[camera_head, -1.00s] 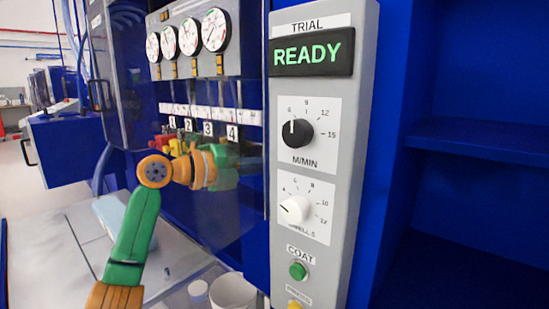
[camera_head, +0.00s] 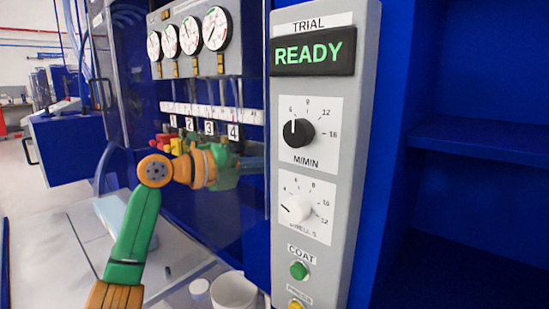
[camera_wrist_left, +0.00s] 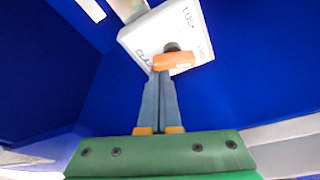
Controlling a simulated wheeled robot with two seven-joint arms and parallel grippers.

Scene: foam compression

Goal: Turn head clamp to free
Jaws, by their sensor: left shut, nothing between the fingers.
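The head clamp shows in the left wrist view as an orange handle (camera_wrist_left: 176,61) on a dark round hub, mounted on a white plate (camera_wrist_left: 152,36). The plate carries dark lettering, turned in the picture and only partly legible. My left gripper (camera_wrist_left: 163,74) is shut and empty. Its two grey-blue fingers lie side by side with their tips right at the lower left part of the handle; I cannot tell whether they touch it. In the head view my left arm reaches toward the blue machine and its fingers (camera_head: 251,162) are hard to make out. My right gripper is not in view.
A grey control panel (camera_head: 352,200) with a READY display (camera_head: 312,53), two knobs and buttons stands right of my left arm. Gauges (camera_head: 216,29) sit above it. Numbered valves (camera_head: 170,144) are close to my wrist. A white bucket (camera_head: 234,291) stands below.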

